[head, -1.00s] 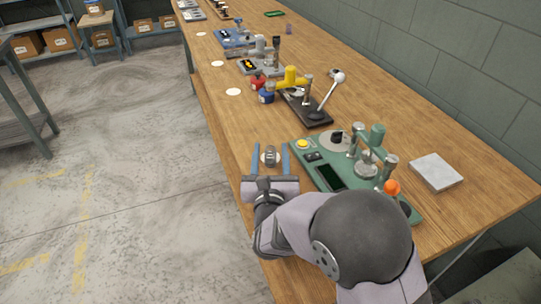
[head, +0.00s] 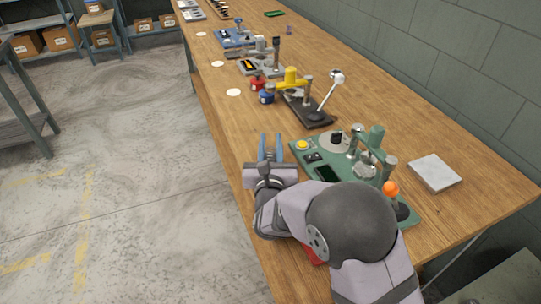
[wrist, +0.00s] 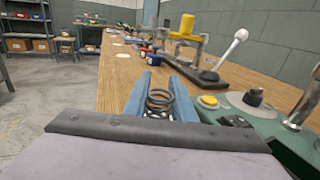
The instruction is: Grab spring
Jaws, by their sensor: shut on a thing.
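The spring (wrist: 160,100) is a dark wire coil. In the wrist view it stands roughly upright between the two blue fingers of my gripper (wrist: 160,95). My gripper is shut on it, one finger on each side. In the head view my gripper (head: 270,147) is over the left edge of the wooden bench, left of the green coiler machine. The spring is too small and too much covered by the fingers to make out clearly there.
The green machine (head: 328,172) with a yellow button (head: 302,145) and an orange knob (head: 390,188) is close on the right. A black lever press (head: 305,110) stands ahead. A grey plate (head: 435,172) lies farther right. White discs (head: 233,92) line the left edge.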

